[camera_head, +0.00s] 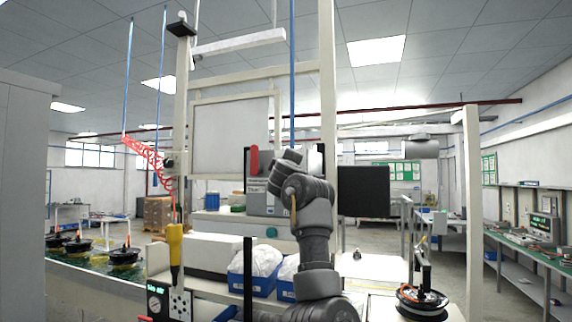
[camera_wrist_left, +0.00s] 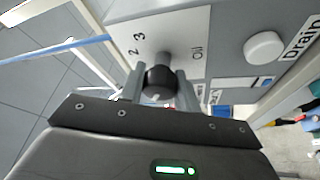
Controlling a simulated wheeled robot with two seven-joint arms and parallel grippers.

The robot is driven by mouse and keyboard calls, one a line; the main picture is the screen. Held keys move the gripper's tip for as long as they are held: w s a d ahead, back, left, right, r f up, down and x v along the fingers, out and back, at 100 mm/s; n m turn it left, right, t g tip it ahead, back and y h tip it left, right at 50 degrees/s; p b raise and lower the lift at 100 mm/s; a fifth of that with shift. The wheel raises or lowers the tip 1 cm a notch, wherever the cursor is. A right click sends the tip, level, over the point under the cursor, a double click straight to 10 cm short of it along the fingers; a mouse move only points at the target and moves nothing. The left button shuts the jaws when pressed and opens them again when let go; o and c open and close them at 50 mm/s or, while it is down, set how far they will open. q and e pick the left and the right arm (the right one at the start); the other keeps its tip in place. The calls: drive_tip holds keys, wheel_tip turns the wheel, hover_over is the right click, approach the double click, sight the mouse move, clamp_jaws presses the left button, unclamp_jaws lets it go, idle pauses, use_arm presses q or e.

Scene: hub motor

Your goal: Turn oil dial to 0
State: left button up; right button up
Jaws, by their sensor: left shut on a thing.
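In the left wrist view, a black round oil dial (camera_wrist_left: 158,82) sits on a white plate (camera_wrist_left: 190,32) marked "2", "3" and "Oil". My left gripper (camera_wrist_left: 159,88) is shut on the dial, with one finger on each side. A small light mark shows on the dial's near edge; I cannot tell which number it points to. In the head view, my left arm rises in front of the grey control box (camera_head: 257,203), and its wrist hides the dial and fingertips. My right gripper is not in view.
A white round button (camera_wrist_left: 264,46) and a "Drain" label lie right of the dial. A red handle (camera_head: 254,160) is on the box's left. A black panel (camera_head: 363,191) stands right of my arm. Blue bins (camera_head: 252,280) sit below.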

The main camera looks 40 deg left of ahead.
use_arm(q)
drive_tip(key=shift+n, duration=0.7)
drive_tip(key=o, duration=1)
drive_tip(key=shift+s+d+f, duration=0.1)
drive_tip(key=shift+s+d, duration=0.05)
drive_tip(key=b+v, duration=0.3)
drive_tip(key=v, duration=0.2)
drive_tip(key=b+v, duration=0.3)
drive_tip(key=v, duration=0.2)
drive_tip(key=shift+s+d, duration=0.1)
drive_tip(key=shift+d, duration=0.1)
